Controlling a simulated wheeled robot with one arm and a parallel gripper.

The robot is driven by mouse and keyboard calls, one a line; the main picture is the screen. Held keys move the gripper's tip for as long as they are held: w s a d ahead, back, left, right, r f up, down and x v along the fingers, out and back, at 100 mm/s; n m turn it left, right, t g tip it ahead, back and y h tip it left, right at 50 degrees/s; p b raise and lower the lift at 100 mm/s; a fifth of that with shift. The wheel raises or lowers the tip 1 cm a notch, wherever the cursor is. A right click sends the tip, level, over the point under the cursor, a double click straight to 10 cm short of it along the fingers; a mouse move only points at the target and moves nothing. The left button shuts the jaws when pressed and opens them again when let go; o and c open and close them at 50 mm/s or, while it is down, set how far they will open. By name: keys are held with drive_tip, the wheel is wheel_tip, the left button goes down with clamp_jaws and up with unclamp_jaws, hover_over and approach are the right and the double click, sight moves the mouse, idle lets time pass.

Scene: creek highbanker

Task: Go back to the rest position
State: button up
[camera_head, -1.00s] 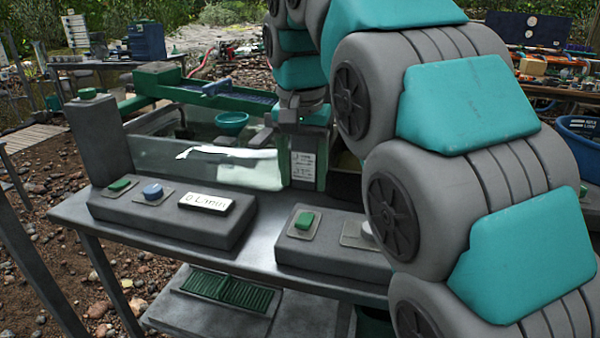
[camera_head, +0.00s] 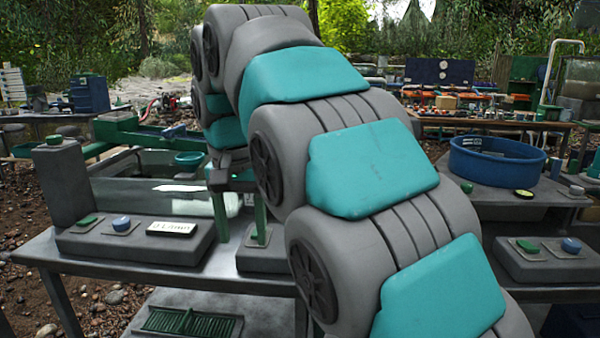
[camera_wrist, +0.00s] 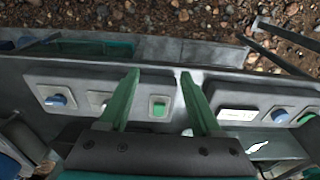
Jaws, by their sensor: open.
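My gripper (camera_head: 241,232) is open and empty, its two green fingers pointing down in front of the water tank (camera_head: 125,195). In the wrist view my gripper (camera_wrist: 158,78) spans a green button (camera_wrist: 158,107) on a grey control box (camera_wrist: 75,78); no contact shows. This box also shows in the head view (camera_head: 250,262), mostly hidden behind my arm. A second box (camera_head: 75,243) to the left carries a green button (camera_head: 88,220), a blue button (camera_head: 121,223) and a flow display (camera_head: 170,228). My arm covers the middle of the head view.
Both boxes stand on a grey metal bench (camera_head: 50,252). A green slatted grate (camera_head: 187,320) lies on a lower shelf. At right a blue tub (camera_head: 497,160) stands on another bench, near a third control box (camera_head: 545,261). A cluttered table (camera_head: 480,121) stands behind.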

drive_tip(key=s+d+f+g, duration=0.1)
drive_tip(key=s+d+f, duration=0.15)
drive_tip(key=d, duration=0.35)
drive_tip(key=s+d+f, duration=0.2)
drive_tip(key=d+f, duration=0.1)
drive_tip(key=d, duration=0.2)
drive_tip(key=s+d+f, duration=0.4)
drive_tip(key=s+f, duration=0.2)
drive_tip(key=s, duration=0.1)
drive_tip(key=s+d+f+g, duration=0.1)
drive_tip(key=s+d+f, duration=0.4)
drive_tip(key=s, duration=0.3)
drive_tip(key=s+d+f+n+g, duration=0.1)
drive_tip(key=s+d+f, duration=0.3)
drive_tip(key=s+f, duration=0.3)
drive_tip(key=shift+s+d, duration=0.3)
drive_tip(key=shift+s, duration=0.15)
drive_tip(key=shift+f, duration=0.1)
